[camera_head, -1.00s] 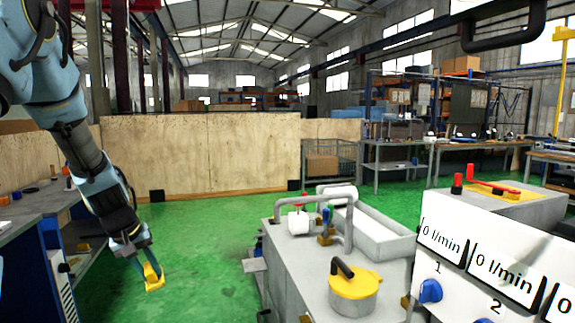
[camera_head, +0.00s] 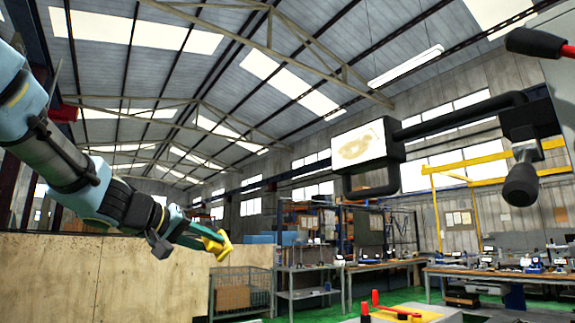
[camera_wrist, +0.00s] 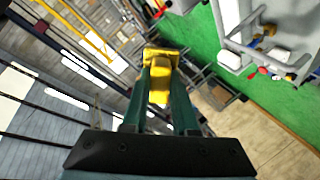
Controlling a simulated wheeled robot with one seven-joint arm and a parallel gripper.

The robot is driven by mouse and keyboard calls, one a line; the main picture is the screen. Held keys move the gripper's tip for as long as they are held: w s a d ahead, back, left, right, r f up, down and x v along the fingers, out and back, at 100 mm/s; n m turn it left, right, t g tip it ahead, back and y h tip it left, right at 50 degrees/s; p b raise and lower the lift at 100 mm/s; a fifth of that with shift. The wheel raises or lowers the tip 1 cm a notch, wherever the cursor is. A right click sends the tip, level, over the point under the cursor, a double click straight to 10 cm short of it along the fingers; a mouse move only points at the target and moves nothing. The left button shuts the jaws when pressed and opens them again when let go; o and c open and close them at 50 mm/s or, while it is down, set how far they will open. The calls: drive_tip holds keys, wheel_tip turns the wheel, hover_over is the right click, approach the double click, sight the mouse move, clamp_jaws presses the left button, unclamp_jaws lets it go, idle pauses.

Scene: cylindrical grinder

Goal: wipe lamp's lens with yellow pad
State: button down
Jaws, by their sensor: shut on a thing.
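The yellow pad (camera_head: 218,245) is held between the green fingers of my gripper (camera_head: 205,240), raised in front of the plywood wall's top edge in the head view. In the wrist view the pad (camera_wrist: 160,75) sits between the fingertips of my gripper (camera_wrist: 160,68), shut on it. The lamp (camera_head: 395,150) hangs on a black jointed arm, right of and above my gripper. Its white rectangular lens (camera_head: 358,146) faces me and carries a yellowish-brown smear. The pad is clearly apart from the lens. I do not make out the lamp in the wrist view.
A black handle loop (camera_head: 370,192) hangs under the lamp. The black support arm (camera_head: 460,112) runs right to a joint with a dark knob (camera_head: 520,185). A plywood wall (camera_head: 100,280) stands at left; workbenches (camera_head: 310,290) stand behind. The air between pad and lens looks clear.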

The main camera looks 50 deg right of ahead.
drive_tip(key=s+d+r+m+g+h, duration=0.1)
drive_tip(key=s+r+m+g, duration=0.15)
drive_tip(key=s+r, duration=0.75)
drive_tip(key=s+d+r+m+g+h, duration=0.15)
drive_tip(key=s+r+g, duration=0.25)
drive_tip(key=s+r, duration=0.55)
drive_tip(key=p+x, duration=0.3)
drive_tip(key=x, duration=0.3)
drive_tip(key=shift+s+f+p, duration=0.2)
drive_tip(key=shift+f+p, duration=0.05)
drive_tip(key=shift+p, duration=0.1)
drive_tip(key=shift+d, duration=0.1)
drive_tip(key=shift+x, duration=1.05)
drive_tip(key=shift+s+f, duration=0.1)
